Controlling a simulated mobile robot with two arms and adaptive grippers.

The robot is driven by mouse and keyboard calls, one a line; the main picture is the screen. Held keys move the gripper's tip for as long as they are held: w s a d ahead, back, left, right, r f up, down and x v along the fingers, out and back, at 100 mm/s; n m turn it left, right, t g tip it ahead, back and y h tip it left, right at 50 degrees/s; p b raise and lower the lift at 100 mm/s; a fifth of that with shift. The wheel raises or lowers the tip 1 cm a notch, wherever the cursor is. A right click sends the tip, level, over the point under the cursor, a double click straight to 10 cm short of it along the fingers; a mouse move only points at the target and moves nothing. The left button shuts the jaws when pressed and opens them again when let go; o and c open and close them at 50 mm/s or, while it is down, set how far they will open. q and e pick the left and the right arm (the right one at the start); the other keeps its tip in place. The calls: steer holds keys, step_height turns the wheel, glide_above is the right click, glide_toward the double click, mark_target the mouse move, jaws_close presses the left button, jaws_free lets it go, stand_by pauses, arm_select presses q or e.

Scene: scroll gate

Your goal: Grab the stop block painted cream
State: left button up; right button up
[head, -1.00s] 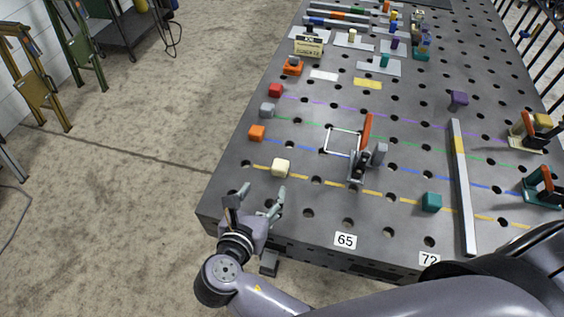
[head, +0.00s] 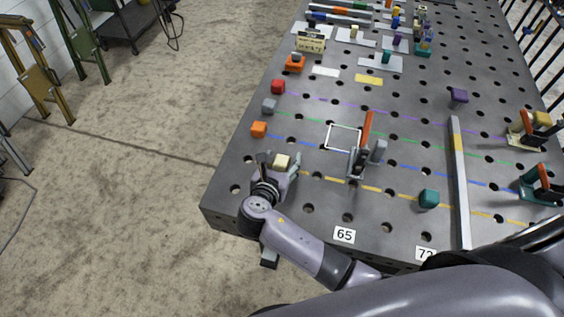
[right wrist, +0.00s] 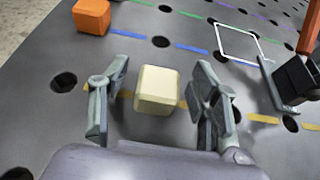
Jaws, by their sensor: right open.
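The cream stop block (head: 282,161) sits on the metal table near its left front corner, on the yellow line. It also shows in the right wrist view (right wrist: 157,89), between the two fingers and apart from both. My right gripper (head: 279,165) is open around the block, with one finger on each side. In the right wrist view the gripper (right wrist: 155,105) has a gap on either side of the block. My left gripper is not in view.
An orange block (head: 259,129), a grey block (head: 269,106) and a red block (head: 278,87) stand farther back along the left edge. A toggle clamp (head: 362,158) stands to the right, beside a white square outline. A teal block (head: 429,198) lies farther right.

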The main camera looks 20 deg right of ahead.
steer(key=shift+w+d+f, duration=0.1)
steer(key=shift+w, duration=0.05)
steer(key=shift+c, duration=0.6)
jaws_close()
